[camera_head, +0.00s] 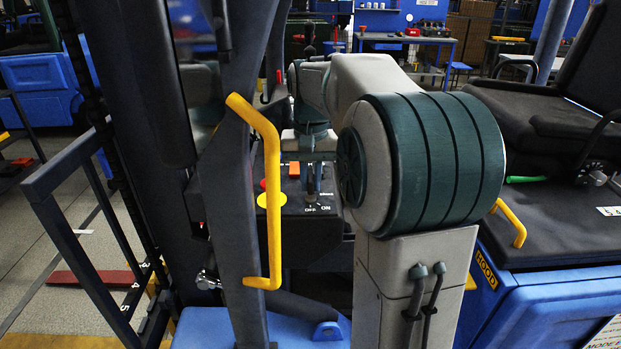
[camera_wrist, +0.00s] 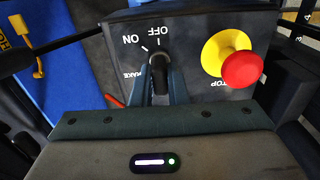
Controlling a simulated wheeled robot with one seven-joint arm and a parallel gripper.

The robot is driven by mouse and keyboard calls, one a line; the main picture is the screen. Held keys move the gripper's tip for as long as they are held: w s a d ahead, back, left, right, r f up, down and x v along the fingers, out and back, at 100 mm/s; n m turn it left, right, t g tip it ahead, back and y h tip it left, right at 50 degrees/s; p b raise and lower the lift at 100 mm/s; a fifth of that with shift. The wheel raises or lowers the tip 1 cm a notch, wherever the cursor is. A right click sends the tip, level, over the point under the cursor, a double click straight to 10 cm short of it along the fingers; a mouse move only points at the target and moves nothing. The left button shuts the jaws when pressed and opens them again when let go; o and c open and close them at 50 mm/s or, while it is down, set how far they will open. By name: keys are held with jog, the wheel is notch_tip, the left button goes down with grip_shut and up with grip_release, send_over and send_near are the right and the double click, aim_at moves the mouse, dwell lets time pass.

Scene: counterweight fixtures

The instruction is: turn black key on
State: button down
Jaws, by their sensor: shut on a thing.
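The black key (camera_wrist: 158,62) stands in a dark control panel (camera_wrist: 200,88) in the wrist view. White ON and OFF labels with tick marks sit beyond it, and the key lines up roughly with the OFF mark. My gripper (camera_wrist: 160,80) is shut on the key, with a finger on each side; the fingers hide part of it. In the head view my gripper (camera_head: 311,178) reaches down to the same panel (camera_head: 294,204), just above the labels. The key itself is too small and covered to make out there.
A red stop button on a yellow base (camera_wrist: 228,61) is right of the key in the wrist view. A yellow grab handle (camera_head: 272,190) and dark upright posts stand left of my arm. A black seat (camera_head: 548,118) and blue hood (camera_head: 545,305) are at right.

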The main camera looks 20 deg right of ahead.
aim_at(310, 178)
jog(key=shift+m, duration=0.4)
jog(key=m+p, duration=0.1)
jog(key=m, duration=0.3)
jog(key=shift+m, duration=2.2)
jog(key=c, duration=1.4)
grip_release()
jog(key=shift+c, duration=0.2)
notch_tip(310, 178, up, 14)
jog(key=shift+p, duration=0.3)
